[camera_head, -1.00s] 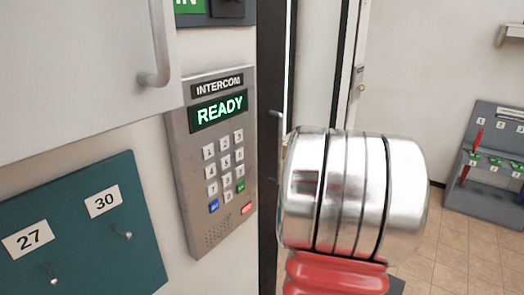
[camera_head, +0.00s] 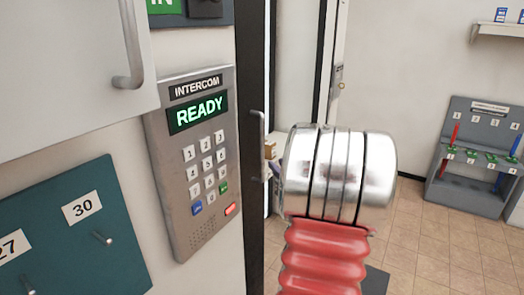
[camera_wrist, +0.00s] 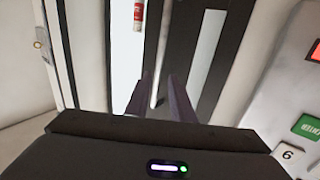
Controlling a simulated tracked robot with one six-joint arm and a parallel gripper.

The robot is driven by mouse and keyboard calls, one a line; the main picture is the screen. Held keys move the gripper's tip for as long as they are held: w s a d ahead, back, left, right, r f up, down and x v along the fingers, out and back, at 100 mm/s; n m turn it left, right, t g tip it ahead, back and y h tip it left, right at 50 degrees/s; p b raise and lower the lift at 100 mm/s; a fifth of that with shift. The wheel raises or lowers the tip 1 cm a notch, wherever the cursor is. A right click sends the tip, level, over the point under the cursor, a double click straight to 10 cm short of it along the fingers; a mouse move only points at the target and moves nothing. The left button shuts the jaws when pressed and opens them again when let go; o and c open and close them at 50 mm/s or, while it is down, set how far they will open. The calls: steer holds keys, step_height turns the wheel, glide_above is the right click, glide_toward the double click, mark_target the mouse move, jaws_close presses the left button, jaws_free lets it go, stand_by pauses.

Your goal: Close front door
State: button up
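The front door (camera_head: 254,60) is a dark panel seen nearly edge-on beyond the intercom, with a grey bar handle (camera_head: 260,140). In the wrist view the dark door (camera_wrist: 185,35) has a long pale glass strip, and a bright gap beside it suggests it stands ajar. My gripper (camera_wrist: 160,80) points toward the door with its two purple fingers apart. A thin light bar, perhaps the handle, shows between them; I cannot tell whether they touch it. In the head view my silver and red wrist hides most of the gripper, close right of the handle.
The intercom (camera_head: 200,190) reads READY on the wall at left, close to my arm. A cabinet (camera_head: 70,70) with a handle and a teal panel (camera_head: 70,235) numbered 27 and 30 are nearer. A grey rack (camera_head: 475,155) stands at right. Tiled floor (camera_head: 440,245) is clear before it.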

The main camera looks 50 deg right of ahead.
mark_target(263, 150)
steer(key=x, duration=1.4)
steer(key=shift+s, duration=0.1)
steer(key=shift+c, duration=0.6)
jaws_close()
steer(key=shift+a, duration=0.1)
